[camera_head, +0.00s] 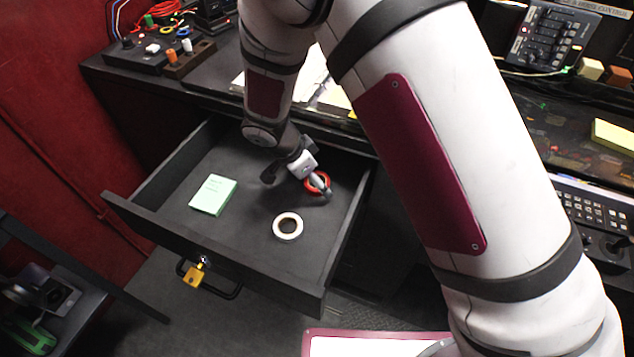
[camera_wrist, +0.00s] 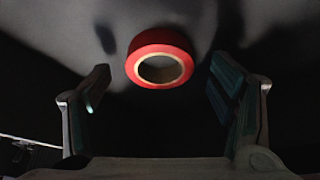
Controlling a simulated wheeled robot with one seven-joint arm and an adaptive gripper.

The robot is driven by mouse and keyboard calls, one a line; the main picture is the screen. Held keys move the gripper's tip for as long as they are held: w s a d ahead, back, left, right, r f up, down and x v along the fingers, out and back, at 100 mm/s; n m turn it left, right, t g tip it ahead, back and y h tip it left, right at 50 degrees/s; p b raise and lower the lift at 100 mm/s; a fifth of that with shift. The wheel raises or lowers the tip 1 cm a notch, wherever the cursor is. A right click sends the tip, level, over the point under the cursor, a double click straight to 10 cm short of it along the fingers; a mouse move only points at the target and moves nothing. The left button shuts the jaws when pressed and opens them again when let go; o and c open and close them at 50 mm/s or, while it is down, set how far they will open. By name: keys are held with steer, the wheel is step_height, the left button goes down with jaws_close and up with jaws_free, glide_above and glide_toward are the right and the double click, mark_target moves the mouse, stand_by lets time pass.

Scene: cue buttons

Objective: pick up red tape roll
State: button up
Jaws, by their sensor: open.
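The red tape roll (camera_head: 326,181) lies in the open drawer (camera_head: 245,240), near its right side. My gripper (camera_head: 300,184) is down inside the drawer at the roll and hides part of it. In the wrist view the red tape roll (camera_wrist: 160,58) shows its pale core and sits ahead of my gripper (camera_wrist: 158,95), between the lines of the two spread fingers. The fingers are open, and gaps show between them and the roll. A white tape roll (camera_head: 287,226) lies in the drawer nearer the front.
A light green notepad (camera_head: 213,194) lies at the drawer's left. A yellow padlock (camera_head: 195,276) hangs at the drawer front. The drawer walls surround my gripper, and the desk top (camera_head: 160,95) overhangs behind. Bare drawer floor lies between the notepad and the rolls.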

steer(key=shift+w+d+f, duration=0.1)
steer(key=shift+d+f, duration=0.05)
steer(key=shift+f, duration=0.3)
steer(key=c, duration=1.2)
